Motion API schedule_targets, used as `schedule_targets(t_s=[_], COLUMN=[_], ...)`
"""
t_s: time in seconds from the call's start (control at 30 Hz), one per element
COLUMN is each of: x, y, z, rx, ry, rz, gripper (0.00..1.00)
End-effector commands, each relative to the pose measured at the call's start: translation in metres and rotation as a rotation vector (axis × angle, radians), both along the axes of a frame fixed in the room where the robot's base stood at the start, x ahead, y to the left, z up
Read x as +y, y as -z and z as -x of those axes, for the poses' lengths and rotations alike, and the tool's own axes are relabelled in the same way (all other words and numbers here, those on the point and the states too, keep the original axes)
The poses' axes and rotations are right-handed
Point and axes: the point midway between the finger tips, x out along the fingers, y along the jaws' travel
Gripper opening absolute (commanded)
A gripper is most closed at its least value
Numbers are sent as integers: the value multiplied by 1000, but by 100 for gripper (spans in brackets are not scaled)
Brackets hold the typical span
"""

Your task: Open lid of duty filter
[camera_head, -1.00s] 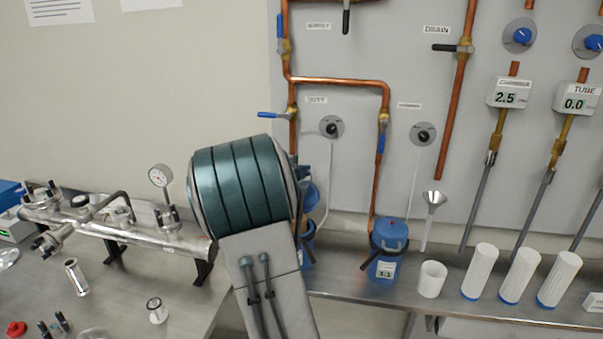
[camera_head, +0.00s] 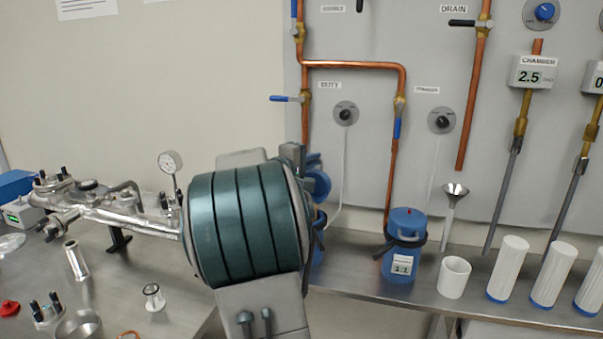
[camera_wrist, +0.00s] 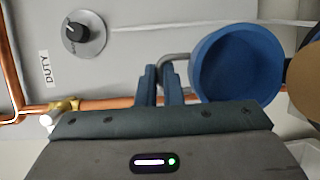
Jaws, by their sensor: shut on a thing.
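My gripper (camera_wrist: 165,86) is shut on the grey wire handle (camera_wrist: 178,62) of the blue duty filter lid (camera_wrist: 236,64). In the wrist view the lid is tipped, with its round hollow side turned towards the camera. A tan round surface (camera_wrist: 305,72) shows at the right edge, apart from the lid. In the head view the lid (camera_head: 319,184) stands tilted above the duty filter's blue body (camera_head: 318,262). My arm hides most of that body and much of the gripper.
A second blue filter (camera_head: 405,250) with its lid on stands to the right on the steel bench. A white cup (camera_head: 454,278) and several white cartridges (camera_head: 510,268) stand beyond it. Copper pipes (camera_head: 352,65) run on the wall behind. A metal manifold (camera_head: 120,215) lies left.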

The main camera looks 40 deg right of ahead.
Motion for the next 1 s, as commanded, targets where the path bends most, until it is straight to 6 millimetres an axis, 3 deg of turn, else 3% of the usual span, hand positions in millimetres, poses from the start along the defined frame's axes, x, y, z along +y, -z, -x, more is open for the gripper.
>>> schedule_targets(t_s=[0.43,0.53,0.83,1.0], x=[-4,-4,-2,19], y=[0,0,0,-1], z=[6,6,6,8], rx=[-6,-6,-7,-9], ry=[11,12,11,7], rz=[9,9,9,9], gripper=[0,29,29,29])
